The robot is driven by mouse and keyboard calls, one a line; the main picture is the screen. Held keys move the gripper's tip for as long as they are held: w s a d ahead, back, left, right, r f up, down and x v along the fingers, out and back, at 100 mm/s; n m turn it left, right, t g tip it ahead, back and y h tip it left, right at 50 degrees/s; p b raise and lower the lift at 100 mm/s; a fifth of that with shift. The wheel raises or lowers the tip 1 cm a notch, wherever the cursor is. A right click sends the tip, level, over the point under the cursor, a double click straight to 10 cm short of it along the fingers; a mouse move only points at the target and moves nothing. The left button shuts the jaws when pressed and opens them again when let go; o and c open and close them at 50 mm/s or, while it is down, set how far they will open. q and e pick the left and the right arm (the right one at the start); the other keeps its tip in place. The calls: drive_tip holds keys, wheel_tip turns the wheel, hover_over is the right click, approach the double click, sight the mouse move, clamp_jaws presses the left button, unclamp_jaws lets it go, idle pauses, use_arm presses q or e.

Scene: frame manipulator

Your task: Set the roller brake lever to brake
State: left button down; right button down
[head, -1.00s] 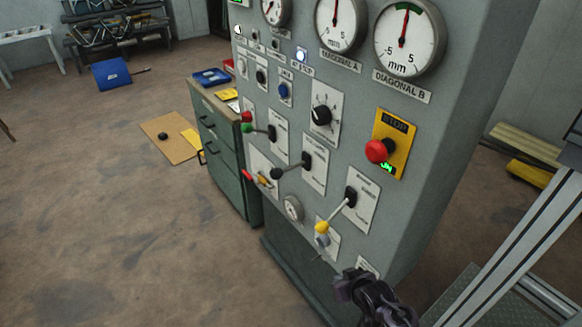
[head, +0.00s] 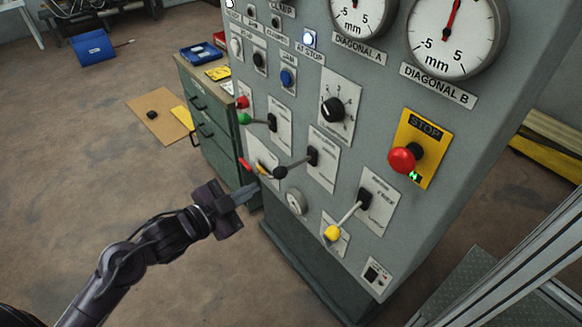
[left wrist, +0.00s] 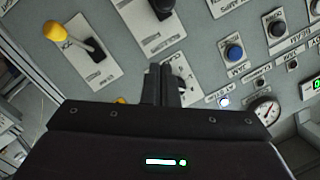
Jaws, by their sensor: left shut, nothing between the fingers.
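A grey control panel (head: 300,225) carries several levers on white plates. The yellow-knobbed lever (head: 332,233) slopes down and left from its plate; it also shows in the left wrist view (left wrist: 55,40). A black-knobbed lever (head: 280,172) and a green-knobbed lever (head: 244,118) point left on their plates. The plate text is too small to tell surely which is the roller brake lever. My left gripper (head: 245,192) is shut and empty, left of the yellow knob and below the black knob, apparently touching neither. Its closed fingers show in the left wrist view (left wrist: 162,84). My right gripper is out of view.
A red stop button (head: 403,159) on a yellow plate sits right of the levers. A small red handle (head: 245,163) is close above my left gripper. A green cabinet (head: 217,135) stands behind left.

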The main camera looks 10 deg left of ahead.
use_arm(q)
drive_tip(key=shift+s+d+r, duration=0.15)
drive_tip(key=shift+r, duration=0.1)
drive_tip(key=p, duration=0.3)
hover_over(276, 176)
drive_tip(key=s+d, duration=0.3)
drive_tip(key=f, duration=0.2)
drive_tip(key=a+f, duration=0.1)
drive_tip(key=shift+w+a+f+p, duration=0.3)
drive_tip(key=shift+w+p, duration=0.1)
drive_tip(key=shift+w+a+f, duration=0.2)
drive_tip(key=shift+a+f, duration=0.2)
drive_tip(key=shift+f, duration=0.3)
drive_tip(key=shift+f, duration=0.1)
